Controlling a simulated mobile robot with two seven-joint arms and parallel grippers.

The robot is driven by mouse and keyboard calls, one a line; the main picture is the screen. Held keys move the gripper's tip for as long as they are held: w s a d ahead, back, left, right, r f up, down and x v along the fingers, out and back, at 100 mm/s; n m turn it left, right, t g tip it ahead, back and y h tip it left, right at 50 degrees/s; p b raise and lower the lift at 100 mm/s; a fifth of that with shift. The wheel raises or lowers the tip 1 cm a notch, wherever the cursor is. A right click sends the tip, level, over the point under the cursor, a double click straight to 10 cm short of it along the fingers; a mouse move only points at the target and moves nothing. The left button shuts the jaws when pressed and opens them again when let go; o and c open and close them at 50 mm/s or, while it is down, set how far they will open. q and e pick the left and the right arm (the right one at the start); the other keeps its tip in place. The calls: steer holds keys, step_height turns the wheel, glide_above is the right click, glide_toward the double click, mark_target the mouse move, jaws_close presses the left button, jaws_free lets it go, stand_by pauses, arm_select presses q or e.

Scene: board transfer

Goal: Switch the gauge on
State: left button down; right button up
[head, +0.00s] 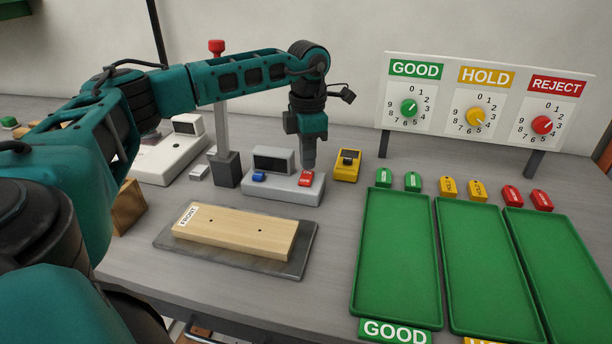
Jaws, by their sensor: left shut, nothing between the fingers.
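The gauge (283,190) is a light grey box on the bench with a dark, blank-looking display (272,160) at its back. A blue button (259,177) is on its left and a red button (305,180) on its right. My left gripper (309,165) points down with its fingers shut and empty, right over the back of the red button. I cannot tell whether the fingertips touch it. My right gripper is not in view.
A wooden board (235,233) marked FRONT lies on a dark plate (290,268) in front of the gauge. A yellow device (347,167) stands to its right, a post (226,170) to its left. Green trays (357,255), tags and a dial panel (440,110) fill the right.

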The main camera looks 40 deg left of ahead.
mark_target(308, 173)
arm_select(q)
steer(key=shift+f+b, duration=0.4)
steer(key=shift+f, duration=0.5)
stand_by(0.3)
step_height(308, 173, up, 5)
steer(key=p, duration=0.4)
steer(key=shift+f, duration=0.2)
steer(key=shift+r+p, duration=0.5)
steer(key=shift+r, duration=0.7)
